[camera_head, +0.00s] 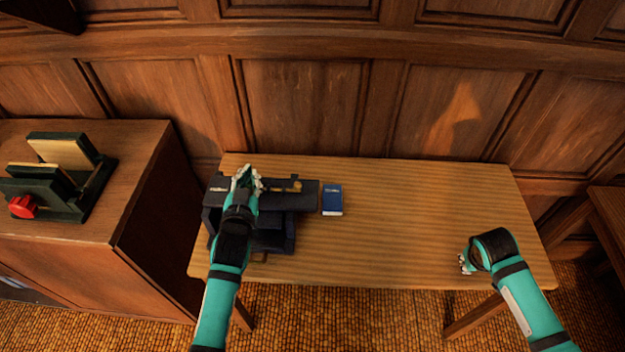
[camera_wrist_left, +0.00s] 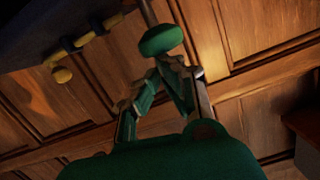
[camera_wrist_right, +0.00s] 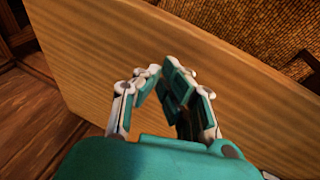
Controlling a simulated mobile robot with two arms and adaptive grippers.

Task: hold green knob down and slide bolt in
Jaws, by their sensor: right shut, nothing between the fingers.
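A dark drafting-board device (camera_head: 306,195) sits at the left of the table, with small brass pieces (camera_head: 297,186) along its top. In the left wrist view, the green knob (camera_wrist_left: 160,40) shows just beyond my left fingertips; I cannot tell whether they touch it. Several yellow brass parts (camera_wrist_left: 62,75) of the device show at upper left; which is the bolt is unclear. My left gripper (camera_head: 245,177), also in its wrist view (camera_wrist_left: 175,68), is over the device with its fingertips together. My right gripper (camera_head: 463,264) is shut and empty over the table's front right; its fingertips meet in its wrist view (camera_wrist_right: 162,72).
A blue book (camera_head: 332,199) lies just right of the device on the wooden table (camera_head: 410,215). The table's middle and right are clear. A cabinet (camera_head: 140,180) at left bears a green stand with a red knob (camera_head: 23,207). A panelled wall is behind.

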